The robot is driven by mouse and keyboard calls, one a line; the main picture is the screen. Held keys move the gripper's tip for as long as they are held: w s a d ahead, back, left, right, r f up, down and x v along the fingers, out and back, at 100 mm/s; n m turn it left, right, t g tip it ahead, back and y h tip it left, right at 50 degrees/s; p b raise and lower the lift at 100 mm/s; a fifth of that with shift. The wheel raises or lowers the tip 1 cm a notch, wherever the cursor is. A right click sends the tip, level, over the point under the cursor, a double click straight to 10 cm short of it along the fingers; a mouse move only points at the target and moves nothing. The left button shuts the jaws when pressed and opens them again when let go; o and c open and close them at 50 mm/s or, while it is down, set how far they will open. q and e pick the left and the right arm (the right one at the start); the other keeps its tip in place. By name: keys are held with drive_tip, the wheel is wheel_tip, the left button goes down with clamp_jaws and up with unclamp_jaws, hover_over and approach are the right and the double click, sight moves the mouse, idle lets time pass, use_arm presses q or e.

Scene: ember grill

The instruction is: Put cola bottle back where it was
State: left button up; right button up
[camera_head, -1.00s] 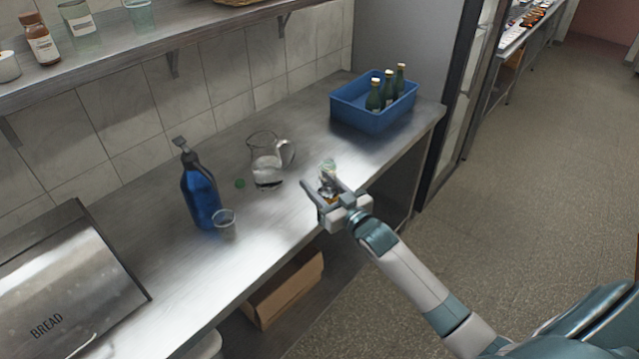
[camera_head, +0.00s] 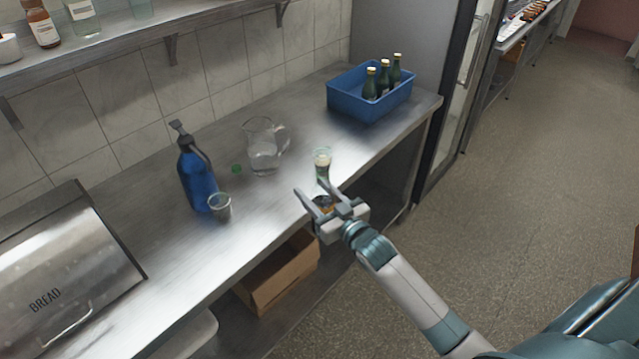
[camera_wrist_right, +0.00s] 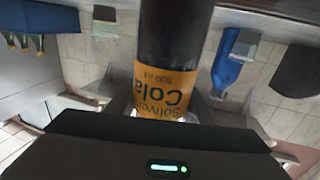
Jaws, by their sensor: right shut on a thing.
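My right gripper (camera_head: 318,197) is shut on the cola bottle (camera_wrist_right: 165,85), near the counter's front edge. In the wrist view the bottle is dark with an orange label reading Cola. That view is upside down, and the label is upside down with it, so the bottle looks roughly upright. In the head view the fingers mostly hide the bottle, and I cannot tell whether its base touches anything. My left gripper is not in view.
A glass (camera_head: 322,160) with a pale top stands just behind my gripper. A glass pitcher (camera_head: 264,150), a blue pump bottle (camera_head: 197,180) and another glass (camera_head: 220,207) stand leftward. A blue crate (camera_head: 347,106) holds green bottles. Counter between pitcher and crate is clear.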

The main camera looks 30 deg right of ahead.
use_arm(q)
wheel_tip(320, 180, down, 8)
drive_tip(key=b, duration=0.8)
use_arm(e)
drive_tip(key=s+a+h, duration=0.1)
drive_tip(key=s+a, duration=0.2)
drive_tip(key=s, duration=0.4)
drive_tip(key=s+a+m+h, duration=0.1)
drive_tip(key=s+a, duration=0.1)
drive_tip(key=s, duration=0.4)
drive_tip(key=s+a+r, duration=0.1)
drive_tip(key=s+a, duration=0.2)
drive_tip(key=s, duration=0.4)
drive_tip(key=shift+s+a+m+h, duration=0.3)
drive_tip(key=shift+m+h, duration=0.1)
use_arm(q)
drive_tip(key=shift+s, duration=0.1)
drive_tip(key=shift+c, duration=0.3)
use_arm(e)
drive_tip(key=shift+r, duration=0.1)
